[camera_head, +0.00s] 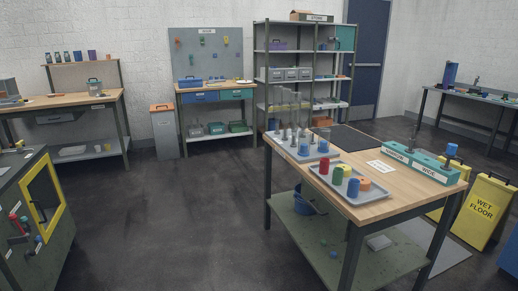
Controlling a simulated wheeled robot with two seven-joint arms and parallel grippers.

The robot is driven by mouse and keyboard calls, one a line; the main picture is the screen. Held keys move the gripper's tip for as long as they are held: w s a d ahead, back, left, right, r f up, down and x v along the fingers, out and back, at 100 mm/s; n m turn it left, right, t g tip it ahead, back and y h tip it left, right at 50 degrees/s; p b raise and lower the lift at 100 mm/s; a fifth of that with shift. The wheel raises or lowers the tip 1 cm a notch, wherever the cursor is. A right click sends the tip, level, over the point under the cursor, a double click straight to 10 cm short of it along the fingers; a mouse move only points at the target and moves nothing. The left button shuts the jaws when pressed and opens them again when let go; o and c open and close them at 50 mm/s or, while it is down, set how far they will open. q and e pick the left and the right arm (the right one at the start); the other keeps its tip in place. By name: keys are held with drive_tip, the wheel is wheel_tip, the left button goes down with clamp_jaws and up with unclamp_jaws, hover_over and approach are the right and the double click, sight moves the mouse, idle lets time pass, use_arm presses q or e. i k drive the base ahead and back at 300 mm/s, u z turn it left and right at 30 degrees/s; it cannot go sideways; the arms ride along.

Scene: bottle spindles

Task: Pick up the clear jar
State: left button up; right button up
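A wooden worktable (400,204) stands right of centre. A blue-grey tray (302,156) at its left side holds several upright, pale spindles. Clear, see-through upright shapes (290,103) show above and behind the spindles. They are too faint and small for me to tell which is the clear jar, or whether they stand over or behind the spindles. Neither of my grippers is in view.
A grey tray (373,208) holds red, green, yellow, blue and orange pieces. A teal rack (424,166) and dark mat (345,138) share the tabletop. Yellow wet-floor signs (485,212) stand at the right. Floor left of the table is clear.

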sight(304, 138)
drive_tip(key=u, duration=0.7)
drive_tip(key=i, duration=2.55)
drive_tip(key=z, duration=0.6)
drive_tip(key=i, duration=1.35)
drive_tip(key=z, duration=1.55)
drive_tip(key=i, duration=0.45)
drive_tip(key=z, duration=0.35)
